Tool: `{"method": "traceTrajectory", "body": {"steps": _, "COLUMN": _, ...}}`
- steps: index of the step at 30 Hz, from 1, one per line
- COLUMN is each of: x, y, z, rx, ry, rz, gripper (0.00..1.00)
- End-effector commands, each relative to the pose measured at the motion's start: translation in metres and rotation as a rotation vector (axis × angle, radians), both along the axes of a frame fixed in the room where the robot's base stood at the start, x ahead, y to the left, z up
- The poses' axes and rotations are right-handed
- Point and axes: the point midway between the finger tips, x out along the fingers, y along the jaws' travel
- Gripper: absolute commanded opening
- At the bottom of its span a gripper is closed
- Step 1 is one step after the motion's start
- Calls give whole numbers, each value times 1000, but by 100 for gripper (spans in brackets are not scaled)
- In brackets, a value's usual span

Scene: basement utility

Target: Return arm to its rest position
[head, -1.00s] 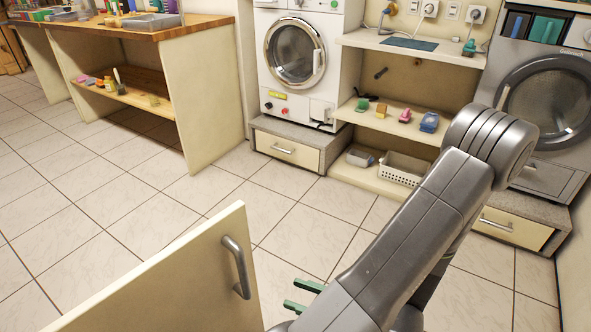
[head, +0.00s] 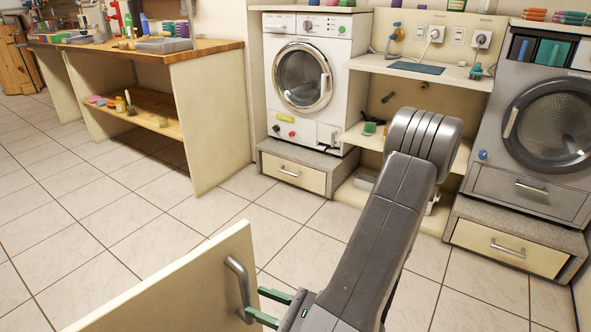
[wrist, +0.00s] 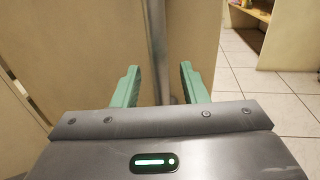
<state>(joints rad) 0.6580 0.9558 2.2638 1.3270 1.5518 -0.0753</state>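My arm reaches down across the middle of the head view to my gripper (head: 256,303), whose two green fingers point left at the cream door panel. The gripper is open. Its fingertips are close to the grey bar handle (head: 240,285) on the panel (head: 185,285). In the wrist view, the handle (wrist: 158,45) runs upright between the two parted fingertips (wrist: 159,70), with a gap on each side. Whether a finger touches the door cannot be told. The handle's lower end is partly hidden behind the fingers.
A white washing machine (head: 302,78) and a grey one (head: 552,125) stand on drawer plinths at the back. My arm hides part of the shelf unit between them. A wooden-topped workbench (head: 190,52) with small items stands at the left. The tiled floor (head: 120,215) between is clear.

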Motion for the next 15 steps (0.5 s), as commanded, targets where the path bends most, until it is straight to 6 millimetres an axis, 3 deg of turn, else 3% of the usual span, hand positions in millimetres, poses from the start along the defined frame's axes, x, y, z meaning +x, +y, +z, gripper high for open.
{"method": "traceTrajectory", "body": {"steps": 6, "x": 8, "y": 21, "z": -1, "rx": 0, "ry": 1, "rz": 4, "gripper": 39}}
{"method": "traceTrajectory", "body": {"steps": 15, "x": 15, "y": 35, "z": 0, "rx": 0, "ry": 1, "rz": 1, "gripper": 39}}
